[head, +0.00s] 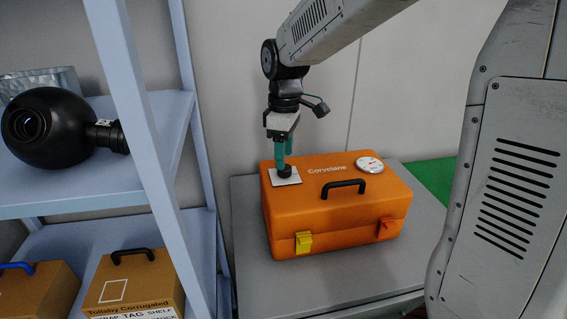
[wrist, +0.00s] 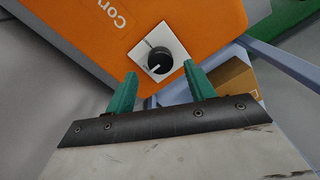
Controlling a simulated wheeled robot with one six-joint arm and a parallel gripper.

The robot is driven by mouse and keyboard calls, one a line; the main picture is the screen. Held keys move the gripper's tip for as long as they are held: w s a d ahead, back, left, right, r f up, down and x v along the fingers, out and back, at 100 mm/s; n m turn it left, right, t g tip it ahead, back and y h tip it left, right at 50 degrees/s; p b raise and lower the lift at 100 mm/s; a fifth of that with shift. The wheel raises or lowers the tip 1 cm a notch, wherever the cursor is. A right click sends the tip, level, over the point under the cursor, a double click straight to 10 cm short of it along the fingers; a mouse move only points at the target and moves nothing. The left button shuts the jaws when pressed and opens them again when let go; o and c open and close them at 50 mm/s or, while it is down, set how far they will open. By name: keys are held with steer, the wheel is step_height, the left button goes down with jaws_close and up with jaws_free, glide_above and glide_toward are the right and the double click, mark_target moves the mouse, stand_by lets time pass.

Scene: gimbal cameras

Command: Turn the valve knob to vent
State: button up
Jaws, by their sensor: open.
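The valve knob (wrist: 159,60) is a round black knob with a pale pointer line, set on a white square plate (wrist: 170,42) on the orange case. In the wrist view, my gripper (wrist: 161,78) is open, with its two green fingers on either side of the knob's near side. In the head view, the knob (head: 285,171) sits on the left of the lid, and my gripper (head: 282,158) points down right over it. The plate markings are too small to read. I cannot tell whether the fingers touch the knob.
The orange case (head: 330,215) rests on a grey table (head: 290,280). Its lid carries a black handle (head: 343,188) and a round white gauge (head: 370,165). A blue-grey shelf (head: 150,140) stands close on the left.

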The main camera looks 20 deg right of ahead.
mark_target(285, 171)
steer(key=shift+s+f, duration=0.1)
steer(key=shift+f, duration=1.6)
steer(key=c, duration=1)
steer(key=shift+a, duration=0.1)
